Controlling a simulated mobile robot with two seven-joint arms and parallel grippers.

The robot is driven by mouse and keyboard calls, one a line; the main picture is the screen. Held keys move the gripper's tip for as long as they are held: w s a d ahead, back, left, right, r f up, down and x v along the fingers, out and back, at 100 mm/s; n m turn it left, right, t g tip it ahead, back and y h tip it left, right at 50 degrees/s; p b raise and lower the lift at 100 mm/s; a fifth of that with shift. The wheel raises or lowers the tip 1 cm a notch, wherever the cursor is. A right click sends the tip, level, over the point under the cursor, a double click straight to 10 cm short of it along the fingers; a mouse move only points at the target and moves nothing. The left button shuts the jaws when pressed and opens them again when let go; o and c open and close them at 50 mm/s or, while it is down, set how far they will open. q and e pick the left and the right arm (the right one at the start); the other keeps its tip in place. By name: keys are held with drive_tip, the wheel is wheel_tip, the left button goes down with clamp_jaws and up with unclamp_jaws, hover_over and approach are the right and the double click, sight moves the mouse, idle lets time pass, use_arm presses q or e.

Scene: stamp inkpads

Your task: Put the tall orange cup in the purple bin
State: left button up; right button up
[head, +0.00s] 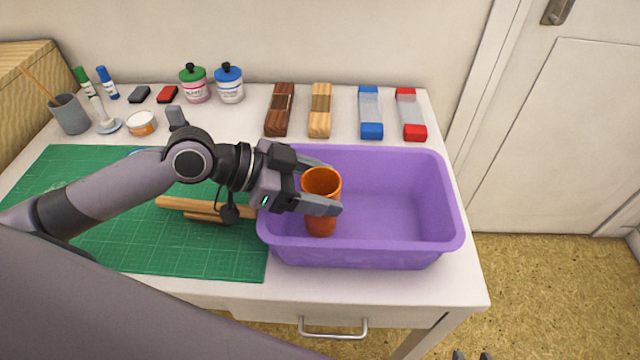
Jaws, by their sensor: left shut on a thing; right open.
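The tall orange cup (321,222) is upright in the left part of the purple bin (440,235), as seen in the head view. My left gripper (325,188) reaches in over the bin's left rim and is shut on the cup, one finger on each side below its rim. I cannot tell whether the cup's base touches the bin floor. The rest of the bin looks empty. Only the dark fingertips of my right gripper (471,355) show at the bottom edge, apart from each other and empty, in front of the table.
A green cutting mat (200,262) with wooden rods (190,204) lies left of the bin. Ink jars (229,88), a grey pen cup (70,115) and a small orange tub (142,124) stand at the back left.

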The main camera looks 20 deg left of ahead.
use_arm(q)
drive_tip(key=shift+f, duration=0.15)
drive_tip(key=o, duration=1.3)
drive_tip(key=shift+a+r, duration=0.1)
drive_tip(key=shift+r, duration=0.15)
drive_tip(key=b+v, duration=0.1)
drive_tip(key=v, duration=1)
drive_tip(key=shift+s+a, duration=0.2)
drive_tip(key=shift+a, duration=0.1)
drive_tip(key=shift+r, duration=0.15)
